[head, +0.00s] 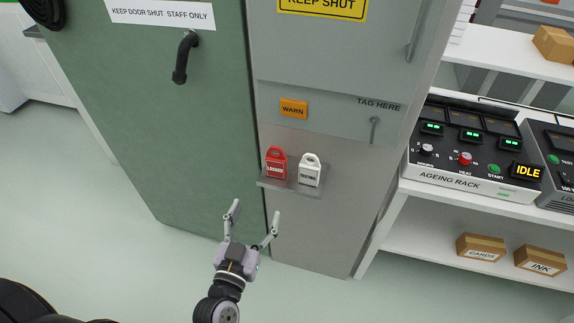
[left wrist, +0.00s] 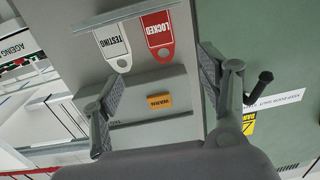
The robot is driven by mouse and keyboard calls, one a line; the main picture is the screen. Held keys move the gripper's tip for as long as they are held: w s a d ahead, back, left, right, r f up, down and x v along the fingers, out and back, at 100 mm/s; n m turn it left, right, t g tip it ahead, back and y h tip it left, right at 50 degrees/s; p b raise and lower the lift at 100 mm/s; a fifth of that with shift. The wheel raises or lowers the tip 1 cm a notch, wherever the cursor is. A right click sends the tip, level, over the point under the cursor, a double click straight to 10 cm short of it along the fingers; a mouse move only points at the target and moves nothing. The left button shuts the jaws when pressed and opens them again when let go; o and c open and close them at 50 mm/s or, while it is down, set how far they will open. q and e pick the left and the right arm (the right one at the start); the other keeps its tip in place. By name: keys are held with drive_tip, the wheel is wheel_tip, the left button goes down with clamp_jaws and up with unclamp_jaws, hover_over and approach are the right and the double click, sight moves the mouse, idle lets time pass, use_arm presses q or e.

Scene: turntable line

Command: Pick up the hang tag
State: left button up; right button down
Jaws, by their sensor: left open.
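Two hang tags stand upright side by side on a small grey ledge (head: 290,187) on the cabinet front. The red tag (head: 276,164) reads LOCKED, and the white tag (head: 310,171) to its right reads TESTING. My left gripper (head: 256,210) is open and empty, below and in front of the ledge, apart from both tags. In the left wrist view, which is upside down, the red tag (left wrist: 158,36) and the white tag (left wrist: 113,46) show beyond the open fingers (left wrist: 160,78). My right gripper is not in view.
An orange WARN plate (head: 293,109) and a hook (head: 375,130) under TAG HERE are above the ledge. A green door (head: 150,120) with a dark handle (head: 184,57) is at left. White shelves at right hold the ageing rack (head: 475,150) and small boxes (head: 481,246).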

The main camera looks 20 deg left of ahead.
use_arm(q)
drive_tip(key=p, duration=0.1)
approach(275, 166)
drive_tip(key=w, duration=0.5)
drive_tip(key=shift+w+a+r+p, duration=0.1)
drive_tip(key=shift+a+r+p, duration=0.05)
drive_tip(key=shift+r+p, duration=0.2)
drive_tip(key=shift+w+f, duration=0.15)
drive_tip(key=shift+w, duration=0.65)
drive_tip(key=w, duration=0.4)
drive_tip(key=shift+w+f+p, duration=0.3)
drive_tip(key=shift+f+p, duration=0.05)
drive_tip(key=shift+s, duration=0.1)
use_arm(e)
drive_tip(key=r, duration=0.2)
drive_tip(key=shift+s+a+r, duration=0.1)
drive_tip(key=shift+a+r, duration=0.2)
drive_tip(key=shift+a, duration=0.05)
use_arm(q)
drive_tip(key=shift+r, duration=0.1)
drive_tip(key=shift+c, duration=0.5)
drive_tip(key=c, duration=1.1)
drive_tip(key=shift+c, duration=0.3)
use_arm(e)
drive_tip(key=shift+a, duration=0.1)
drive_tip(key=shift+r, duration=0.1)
